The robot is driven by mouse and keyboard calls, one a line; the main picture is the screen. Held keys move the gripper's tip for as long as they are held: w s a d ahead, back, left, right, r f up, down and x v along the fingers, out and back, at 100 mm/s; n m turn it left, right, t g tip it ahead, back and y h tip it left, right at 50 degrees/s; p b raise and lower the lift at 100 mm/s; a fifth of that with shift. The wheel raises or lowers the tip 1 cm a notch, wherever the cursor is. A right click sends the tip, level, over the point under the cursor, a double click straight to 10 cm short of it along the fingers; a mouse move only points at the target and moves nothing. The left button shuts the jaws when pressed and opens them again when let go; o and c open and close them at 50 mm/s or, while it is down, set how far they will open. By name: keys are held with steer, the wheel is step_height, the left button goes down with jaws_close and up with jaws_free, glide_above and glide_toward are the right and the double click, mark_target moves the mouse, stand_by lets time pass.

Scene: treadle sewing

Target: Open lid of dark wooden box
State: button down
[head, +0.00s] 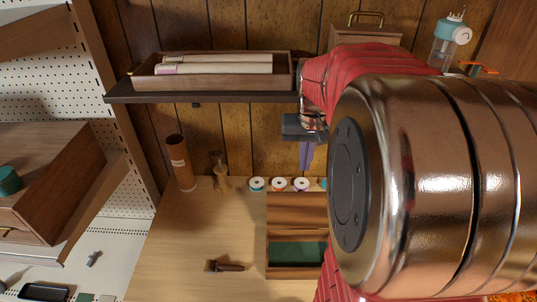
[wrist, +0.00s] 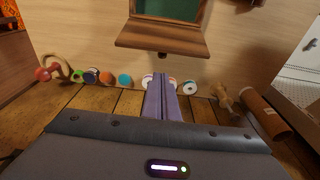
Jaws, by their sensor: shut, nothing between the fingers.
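A brown wooden box with a green lining (head: 297,254) sits on the light wooden table, partly hidden at its right by my arm. Its lid (head: 297,211) is open, leaning back on the side toward the wall, so the green inside shows. In the wrist view the lid (wrist: 160,37) is at top centre, with a small dark knob on its edge. My gripper (head: 304,168) is shut and empty. Its purple fingers point down, above and behind the lid, near the wall. In the wrist view the fingertips (wrist: 158,76) are just below the knob, apart from it.
Several thread spools (head: 279,184) line the table's back edge. A brown cylinder (head: 180,163) and a small wooden figure stand left of them. A dark tool (head: 224,266) lies left of the box. A shelf (head: 200,97) with a tray of rolls hangs above. The table's left part is clear.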

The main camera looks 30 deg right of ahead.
stand_by(0.3)
glide_above(300, 208)
steer(key=w+d, duration=0.3)
steer(key=w, duration=0.1)
step_height(300, 208, down, 10)
steer(key=shift+d, duration=0.1)
